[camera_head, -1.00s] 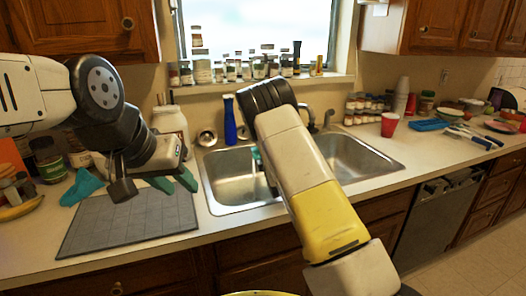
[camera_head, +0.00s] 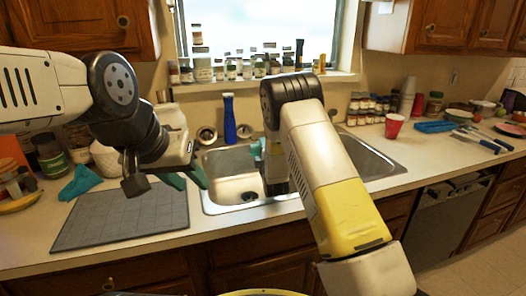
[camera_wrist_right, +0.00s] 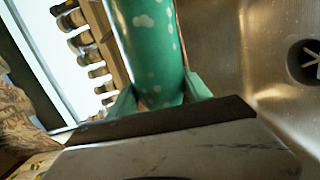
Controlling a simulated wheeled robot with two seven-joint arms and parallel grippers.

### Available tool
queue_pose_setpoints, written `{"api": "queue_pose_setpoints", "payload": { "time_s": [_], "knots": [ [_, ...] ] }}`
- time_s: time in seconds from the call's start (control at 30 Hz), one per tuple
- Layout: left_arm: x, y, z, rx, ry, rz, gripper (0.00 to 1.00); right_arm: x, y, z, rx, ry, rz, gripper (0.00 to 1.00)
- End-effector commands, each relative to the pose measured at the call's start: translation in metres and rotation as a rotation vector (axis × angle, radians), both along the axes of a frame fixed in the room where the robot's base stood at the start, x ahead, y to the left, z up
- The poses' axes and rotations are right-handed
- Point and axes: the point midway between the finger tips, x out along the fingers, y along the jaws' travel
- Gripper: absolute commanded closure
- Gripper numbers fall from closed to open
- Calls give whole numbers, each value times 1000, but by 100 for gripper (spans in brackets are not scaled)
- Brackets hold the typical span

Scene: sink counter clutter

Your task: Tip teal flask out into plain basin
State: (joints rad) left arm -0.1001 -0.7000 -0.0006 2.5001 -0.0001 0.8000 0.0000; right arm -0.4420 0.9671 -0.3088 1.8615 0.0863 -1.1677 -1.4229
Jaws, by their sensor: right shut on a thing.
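My right gripper (camera_wrist_right: 158,100) is shut on the teal flask (camera_wrist_right: 150,45), a teal cylinder with pale spots. In the wrist view the flask lies across the picture's tilted horizon, so it looks strongly tilted over. In the head view only a bit of the flask (camera_head: 257,148) shows beside my right arm, above the left basin (camera_head: 232,172) of the steel sink. The flask's mouth and any contents are hidden. The right basin (camera_head: 372,163) is partly behind my arm.
A blue bottle (camera_head: 229,118) stands behind the sink. A grey mat (camera_head: 120,217) and a teal cloth (camera_head: 80,182) lie on the left counter. A red cup (camera_head: 394,126) and dishes are on the right counter. Jars line the window sill (camera_head: 270,82).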

Motion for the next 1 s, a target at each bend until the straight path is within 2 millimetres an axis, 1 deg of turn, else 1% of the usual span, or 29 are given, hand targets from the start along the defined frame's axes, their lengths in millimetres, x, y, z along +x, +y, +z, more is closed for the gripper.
{"api": "queue_pose_setpoints", "payload": {
  "time_s": [0.03, 0.47, 0.67, 0.7, 0.83, 1.0],
  "knots": [
    [0, 0, 0, 0, 0, 0, 64, 1, -3, 9, 39, 2, -5, 100],
    [0, 0, 0, 0, 0, 0, 64, 1, -6, 60, 451, 76, -3, 100],
    [0, 0, 0, 0, 0, 0, 64, 0, -2, 84, 729, 125, -1, 100],
    [0, 0, 0, 0, 0, 0, 64, 0, 0, 88, 801, 138, 0, 100],
    [0, 0, 0, 0, 0, 0, 64, -1, 8, 97, 1044, 184, 0, 100],
    [0, 0, 0, 0, 0, 0, 64, -3, 18, 93, 1297, 230, -2, 100]
  ]
}}
